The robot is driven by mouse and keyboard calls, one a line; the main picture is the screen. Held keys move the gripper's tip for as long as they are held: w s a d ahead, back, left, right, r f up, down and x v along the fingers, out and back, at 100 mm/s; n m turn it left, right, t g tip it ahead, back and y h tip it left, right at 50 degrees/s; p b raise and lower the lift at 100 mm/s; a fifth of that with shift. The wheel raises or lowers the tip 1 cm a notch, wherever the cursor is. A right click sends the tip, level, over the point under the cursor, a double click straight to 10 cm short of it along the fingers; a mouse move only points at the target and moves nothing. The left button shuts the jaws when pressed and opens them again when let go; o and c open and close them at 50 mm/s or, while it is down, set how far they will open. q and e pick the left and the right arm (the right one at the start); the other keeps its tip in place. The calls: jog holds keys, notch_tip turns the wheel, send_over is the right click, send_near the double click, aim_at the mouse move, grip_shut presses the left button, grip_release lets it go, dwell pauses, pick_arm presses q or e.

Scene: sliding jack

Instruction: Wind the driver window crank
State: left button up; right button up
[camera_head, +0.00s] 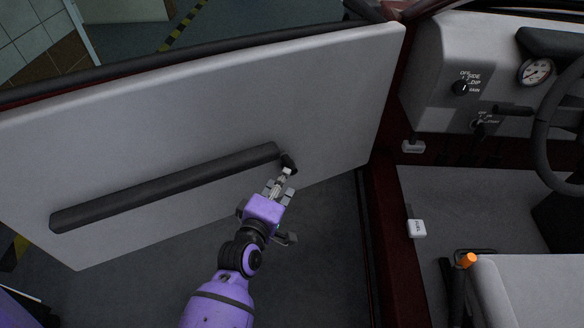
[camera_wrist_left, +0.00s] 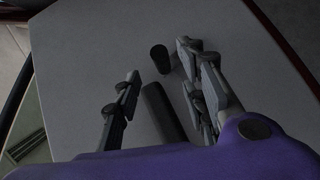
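The window crank (camera_head: 288,163) is a small dark handle on the pale grey door panel (camera_head: 200,120), just past the right end of the long dark armrest (camera_head: 165,187). In the left wrist view the crank (camera_wrist_left: 160,59) shows as a short black piece beyond the end of the armrest (camera_wrist_left: 163,112). My left gripper (camera_head: 281,180) is right in front of the crank in the head view. Its two fingers are spread apart, with the crank seen between and beyond their tips. I cannot tell whether a finger touches it. My right gripper is not in view.
The door stands open, with floor showing below it. To the right are the dark red door sill (camera_head: 392,245), the dashboard with a gauge (camera_head: 536,71), the steering wheel (camera_head: 545,130), a pale seat (camera_head: 530,290) and an orange-tipped lever (camera_head: 468,260).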

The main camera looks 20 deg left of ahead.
aim_at(291, 168)
pick_arm(q)
jog(key=w, duration=0.2)
jog(key=w+f+b, duration=0.1)
jog(key=w, duration=0.3)
jog(key=shift+w+f, duration=0.3)
jog(key=shift+w, duration=0.45)
jog(key=c, duration=0.9)
grip_shut()
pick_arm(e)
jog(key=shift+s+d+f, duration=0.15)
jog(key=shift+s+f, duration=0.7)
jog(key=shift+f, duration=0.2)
